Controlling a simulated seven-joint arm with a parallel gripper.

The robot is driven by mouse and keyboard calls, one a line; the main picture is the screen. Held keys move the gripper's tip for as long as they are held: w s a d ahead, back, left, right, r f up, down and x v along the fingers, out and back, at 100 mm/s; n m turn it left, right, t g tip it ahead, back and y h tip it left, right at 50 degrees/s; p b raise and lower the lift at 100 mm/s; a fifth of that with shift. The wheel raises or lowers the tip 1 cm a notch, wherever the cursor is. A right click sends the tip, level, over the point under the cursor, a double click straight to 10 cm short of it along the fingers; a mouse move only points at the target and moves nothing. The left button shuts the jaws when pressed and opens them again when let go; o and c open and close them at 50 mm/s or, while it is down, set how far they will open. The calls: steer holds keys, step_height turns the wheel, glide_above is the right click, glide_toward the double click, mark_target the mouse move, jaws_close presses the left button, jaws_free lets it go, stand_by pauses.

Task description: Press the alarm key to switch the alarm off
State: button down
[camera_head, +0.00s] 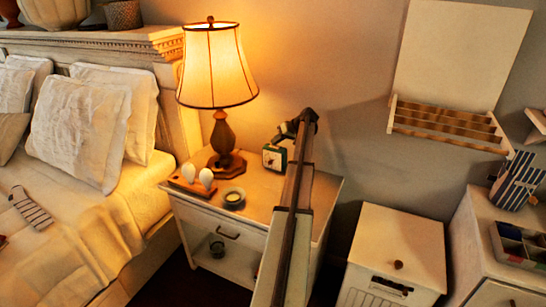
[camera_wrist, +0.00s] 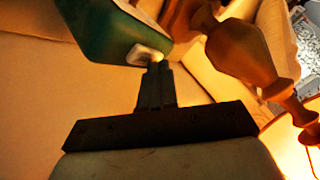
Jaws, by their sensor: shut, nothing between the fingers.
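The alarm clock (camera_head: 274,158) is small and dark green with a pale face, standing on the nightstand right of the lamp. In the wrist view its green body (camera_wrist: 105,30) fills the upper left. A pale key (camera_wrist: 148,54) sticks out of the clock there. My gripper (camera_wrist: 157,64) is shut and empty, with its fingertips at the key's edge. They look in contact or nearly so; I cannot tell if the key is pressed in. In the head view my gripper (camera_head: 281,135) is small and dark above the clock, and my arm hides the area to the right.
The lit lamp (camera_head: 217,70) stands close left of the clock; its wooden stem (camera_wrist: 245,52) is near my fingers in the wrist view. A wooden holder with white bulb-like items (camera_head: 205,178) and a small round dish (camera_head: 233,198) are at the front of the nightstand (camera_head: 255,212).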

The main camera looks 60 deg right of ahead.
mark_target(277, 146)
steer(key=shift+r, duration=0.3)
steer(key=shift+r, duration=3)
steer(key=shift+a, duration=0.1)
